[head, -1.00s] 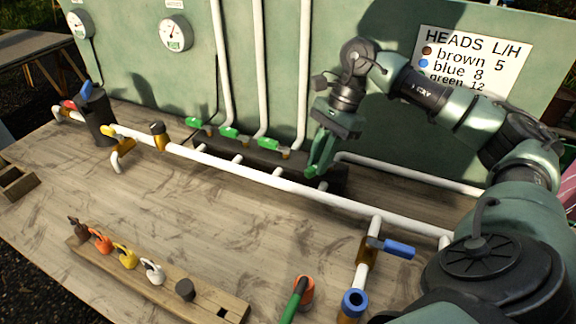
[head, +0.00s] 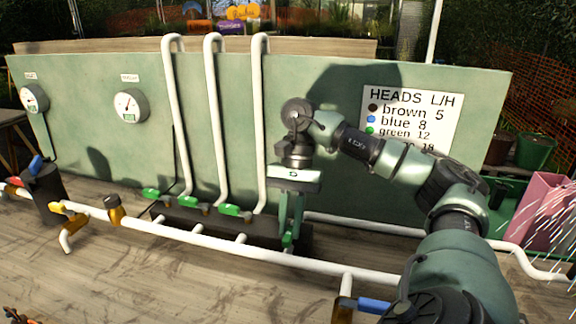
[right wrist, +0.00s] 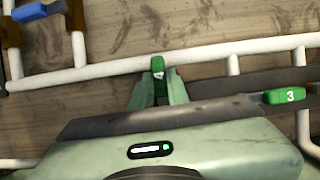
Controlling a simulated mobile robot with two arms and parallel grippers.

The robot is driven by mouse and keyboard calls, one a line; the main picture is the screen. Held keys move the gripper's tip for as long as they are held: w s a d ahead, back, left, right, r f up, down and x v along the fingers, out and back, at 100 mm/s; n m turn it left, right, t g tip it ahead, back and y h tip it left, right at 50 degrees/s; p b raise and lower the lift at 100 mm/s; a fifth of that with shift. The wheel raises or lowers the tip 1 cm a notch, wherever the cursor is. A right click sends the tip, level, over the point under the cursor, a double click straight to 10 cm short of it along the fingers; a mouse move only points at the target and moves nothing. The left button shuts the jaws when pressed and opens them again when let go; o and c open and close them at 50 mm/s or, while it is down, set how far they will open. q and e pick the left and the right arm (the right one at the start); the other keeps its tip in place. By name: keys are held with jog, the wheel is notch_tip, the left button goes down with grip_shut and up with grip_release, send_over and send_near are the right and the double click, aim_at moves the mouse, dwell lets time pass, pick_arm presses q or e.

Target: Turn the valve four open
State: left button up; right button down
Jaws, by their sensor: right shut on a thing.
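The valve four handle (head: 288,240) is a small green lever, mostly covered by my right gripper (head: 291,232) at the right end of the dark valve block. In the right wrist view, the handle (right wrist: 158,66) stands between the fingers, pointing up the picture toward the long white pipe. My right gripper (right wrist: 157,88) is shut on it. The neighbouring green handle marked 3 (right wrist: 286,97) lies sideways, roughly at a right angle to the held one. It also shows in the head view (head: 232,210). My left gripper is not in view.
Two more green handles (head: 189,202) (head: 151,194) sit farther left. A white main pipe (head: 250,260) runs in front of the block. A blue-handled valve (head: 374,306) is at front right. A green panel (head: 330,190) stands behind. White spray streaks (head: 558,235) show at right.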

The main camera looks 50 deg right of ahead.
jog(key=c, duration=1.4)
grip_release()
jog(key=shift+o, duration=0.2)
jog(key=shift+r, duration=0.1)
jog(key=shift+w+d+r, duration=0.1)
jog(key=shift+d+r, duration=0.1)
jog(key=shift+r, duration=0.15)
jog(key=p+v, duration=0.4)
jog(key=v, duration=0.3)
jog(key=shift+p, duration=0.3)
jog(key=shift+f, duration=0.1)
